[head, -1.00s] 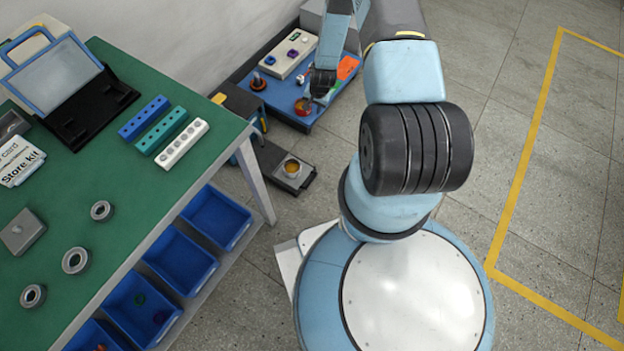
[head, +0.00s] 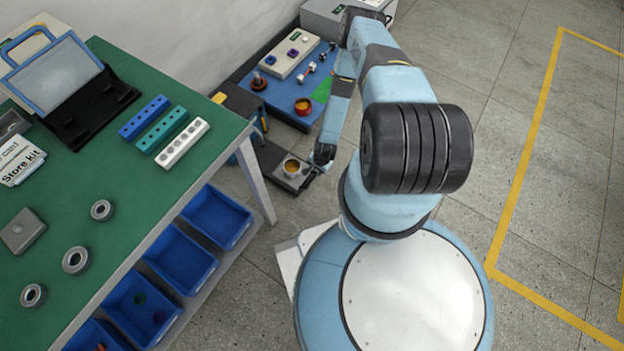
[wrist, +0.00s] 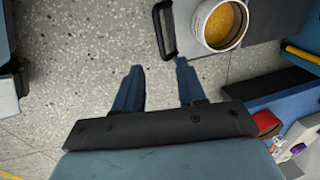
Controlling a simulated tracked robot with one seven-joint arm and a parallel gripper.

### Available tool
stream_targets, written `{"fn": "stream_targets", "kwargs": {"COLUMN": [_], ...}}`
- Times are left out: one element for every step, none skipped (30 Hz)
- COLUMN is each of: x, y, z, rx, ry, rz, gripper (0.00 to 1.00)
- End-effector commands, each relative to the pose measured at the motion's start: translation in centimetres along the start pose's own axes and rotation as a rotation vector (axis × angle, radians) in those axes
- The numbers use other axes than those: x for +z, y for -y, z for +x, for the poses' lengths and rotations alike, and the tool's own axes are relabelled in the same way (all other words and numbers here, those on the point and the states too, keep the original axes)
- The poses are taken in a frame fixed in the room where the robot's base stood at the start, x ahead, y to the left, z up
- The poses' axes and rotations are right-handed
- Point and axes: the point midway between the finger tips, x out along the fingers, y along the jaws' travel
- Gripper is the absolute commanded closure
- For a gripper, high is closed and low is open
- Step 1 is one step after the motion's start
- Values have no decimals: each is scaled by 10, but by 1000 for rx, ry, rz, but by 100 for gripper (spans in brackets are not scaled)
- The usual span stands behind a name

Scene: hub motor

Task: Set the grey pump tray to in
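The grey pump tray (head: 281,181) lies low beyond the green table's leg and sticks out from a dark housing. A round cup with yellow contents (head: 291,167) sits on it. In the wrist view the tray's grey top (wrist: 188,13) is at the upper edge, with the cup (wrist: 220,24) on it and a dark bar handle (wrist: 163,30) along its left side. My gripper (wrist: 159,66) is open and empty. Its two fingers point toward the handle's near end, just short of it in the picture. In the head view my gripper (head: 312,178) is beside the tray's right end; its fingers are hard to make out.
The green table (head: 140,200) with blue bins (head: 180,258) stands at left. A grey box (head: 318,18) is at the back. Open floor (head: 470,110) lies to the right.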

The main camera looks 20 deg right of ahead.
Motion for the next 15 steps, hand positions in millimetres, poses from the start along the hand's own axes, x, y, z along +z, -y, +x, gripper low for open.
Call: {"fn": "stream_targets", "kwargs": {"x": [1,1,1,1,1,1,1,1,1,1,1,1,1,1,1], "y": [-1,-1,-1,-1,-1,0,-1,-1,0,-1,-1,0,-1,-1,-1], "z": [8,13,20,25,30,37,42,47,53,58,63,70,75,80,85], "rx": [1,1,1,1,1,0,1,1,1,1,1,0,1,1,0], "ry": [1,1,1,1,1,0,1,1,1,1,1,0,2,1,1], "rz": [0,0,-1,-1,-1,-1,-1,-2,-2,-2,-2,-2,-1,-1,-1], "gripper": [60,60,60,60,60,60,60,60,60,60,60,60,60,60,60]}}
